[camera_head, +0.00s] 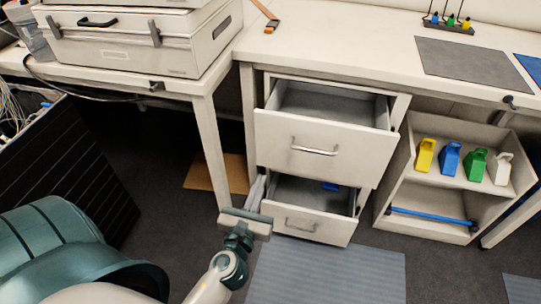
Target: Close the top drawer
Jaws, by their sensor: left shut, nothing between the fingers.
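The top drawer (313,150) of the white under-desk cabinet is pulled out; its grey inside looks empty. It has a silver bar handle (314,151) on its front. The lower drawer (306,219) is also pulled out and has a small blue thing (330,187) inside. My left gripper (257,188) is shut and empty. In the picture its fingers point up, at the left edge of the lower drawer and below the left end of the top drawer's front. I cannot tell whether they touch the lower drawer. My right gripper is not in view.
An open shelf (434,200) with several coloured bottles and a blue rod stands right of the cabinet. The left desk leg (222,145) is close to my gripper. White cases (140,50) sit on the left desk. A grey ribbed mat (327,275) lies on the floor in front.

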